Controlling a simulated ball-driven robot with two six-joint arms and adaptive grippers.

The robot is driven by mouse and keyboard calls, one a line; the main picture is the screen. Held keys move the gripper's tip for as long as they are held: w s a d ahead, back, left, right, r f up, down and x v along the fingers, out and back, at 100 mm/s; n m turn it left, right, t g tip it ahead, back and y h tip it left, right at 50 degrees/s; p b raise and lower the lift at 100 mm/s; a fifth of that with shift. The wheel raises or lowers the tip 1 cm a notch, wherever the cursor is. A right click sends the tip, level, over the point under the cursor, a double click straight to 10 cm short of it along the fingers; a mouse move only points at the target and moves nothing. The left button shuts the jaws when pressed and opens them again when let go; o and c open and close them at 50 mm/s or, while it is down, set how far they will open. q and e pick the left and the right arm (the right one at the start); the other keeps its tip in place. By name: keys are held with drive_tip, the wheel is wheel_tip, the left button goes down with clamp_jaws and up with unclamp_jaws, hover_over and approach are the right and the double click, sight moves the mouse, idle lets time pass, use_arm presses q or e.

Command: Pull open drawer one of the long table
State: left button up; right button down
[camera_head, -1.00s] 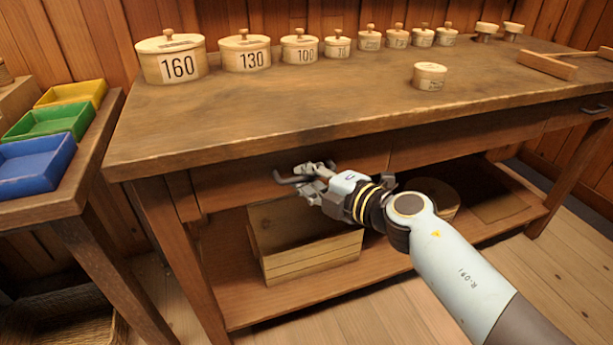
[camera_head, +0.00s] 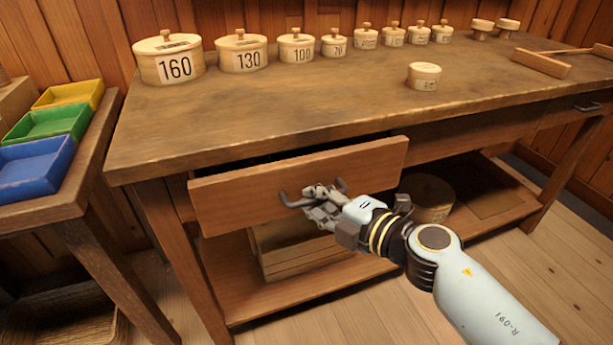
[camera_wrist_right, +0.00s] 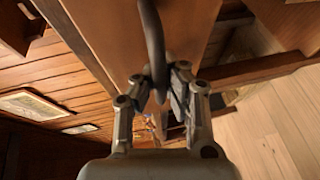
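The long table (camera_head: 290,110) fills the middle of the head view. Its left drawer (camera_head: 245,200) stands partly pulled out, with a dark gap showing above its front. The inside of the drawer is mostly hidden. My left gripper is not in view.
Lidded round boxes, such as the one marked 160 (camera_head: 168,58), stand along the table's back. A small round box (camera_head: 424,76) stands nearer the front. A wooden crate (camera_head: 300,250) sits on the lower shelf, below the drawer. Coloured trays (camera_head: 35,165) lie on the left side table.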

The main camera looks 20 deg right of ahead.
drive_tip(key=s, duration=1.7)
drive_tip(key=shift+s+d+r, duration=0.15)
drive_tip(key=shift+s+d, duration=0.05)
drive_tip(key=shift+d, duration=0.05)
drive_tip(key=c, duration=1.4)
unclamp_jaws()
drive_tip(key=shift+s, duration=0.1)
drive_tip(key=v, duration=1.2)
